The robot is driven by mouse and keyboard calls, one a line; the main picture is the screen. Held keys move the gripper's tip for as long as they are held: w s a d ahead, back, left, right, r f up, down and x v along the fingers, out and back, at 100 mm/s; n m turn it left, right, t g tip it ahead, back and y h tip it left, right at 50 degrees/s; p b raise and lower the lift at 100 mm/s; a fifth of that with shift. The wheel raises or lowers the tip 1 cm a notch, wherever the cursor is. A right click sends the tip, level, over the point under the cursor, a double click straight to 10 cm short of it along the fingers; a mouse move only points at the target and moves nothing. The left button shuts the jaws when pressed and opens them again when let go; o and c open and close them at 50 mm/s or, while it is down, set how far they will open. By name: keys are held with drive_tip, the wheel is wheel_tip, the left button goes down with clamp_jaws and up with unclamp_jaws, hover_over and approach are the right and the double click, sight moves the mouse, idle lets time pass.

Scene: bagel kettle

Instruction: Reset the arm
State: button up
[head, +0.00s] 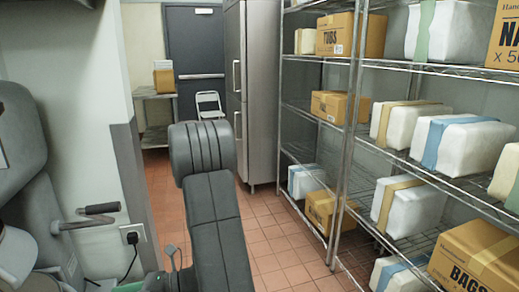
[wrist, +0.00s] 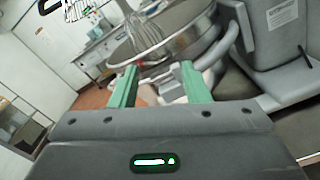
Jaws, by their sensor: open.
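My gripper (wrist: 160,86) shows in the wrist view with two green fingers held apart. Nothing is between them, and the gripper is open. Behind the fingers is a large metal mixing bowl (wrist: 196,28) with a wire whisk (wrist: 163,40), part of a grey mixer (wrist: 290,50). I cannot tell the exact gap between the fingers and the bowl.
Wire shelves (head: 345,150) with boxes and wrapped packs line the right side. A steel cabinet (head: 258,90), a folding chair (head: 209,105) and a grey door (head: 195,50) stand at the back. A wall corner (head: 130,160) is close on the left. Tiled floor (head: 265,230) is clear between.

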wheel_tip(320, 180, down, 6)
drive_tip(key=w+n+b, duration=0.2)
drive_tip(key=b, duration=0.5)
drive_tip(key=shift+a+r+n, duration=0.15)
drive_tip(key=shift+a+n, duration=0.15)
drive_tip(key=shift+n, duration=0.1)
drive_tip(key=shift+d, duration=0.1)
